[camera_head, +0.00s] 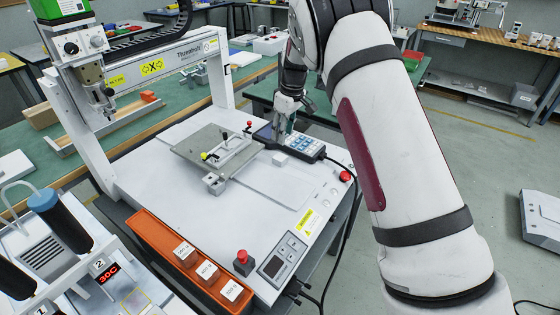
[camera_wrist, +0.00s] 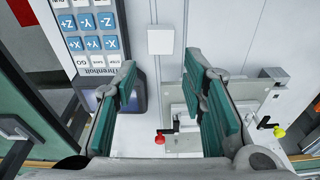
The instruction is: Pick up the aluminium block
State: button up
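A small pale block, which looks like the aluminium block (camera_head: 279,158), sits on the white machine bed beside the keypad pendant. In the wrist view this block (camera_wrist: 161,40) lies ahead of the gap between my fingers, untouched. My gripper (camera_head: 284,132) is over the bed near the pendant; its green-padded fingers (camera_wrist: 163,95) are open, with nothing between them. A second small grey block (camera_head: 214,184) stands at the front edge of the fixture plate; I cannot tell whether it is loose.
The keypad pendant (camera_head: 299,146) lies close to the pale block, with its cable running forward. The fixture plate (camera_head: 195,143) carries clamps with red and yellow knobs. The screwdriver gantry (camera_head: 170,58) spans the bed at left. The bed's front middle is mostly clear.

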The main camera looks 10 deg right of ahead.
aim_at(280, 157)
jog(key=f, duration=0.7)
jog(key=w+a+f, duration=0.1)
jog(key=f, duration=0.2)
jog(key=shift+f+b, duration=0.2)
jog(key=shift+b, duration=0.2)
jog(key=c, duration=0.8)
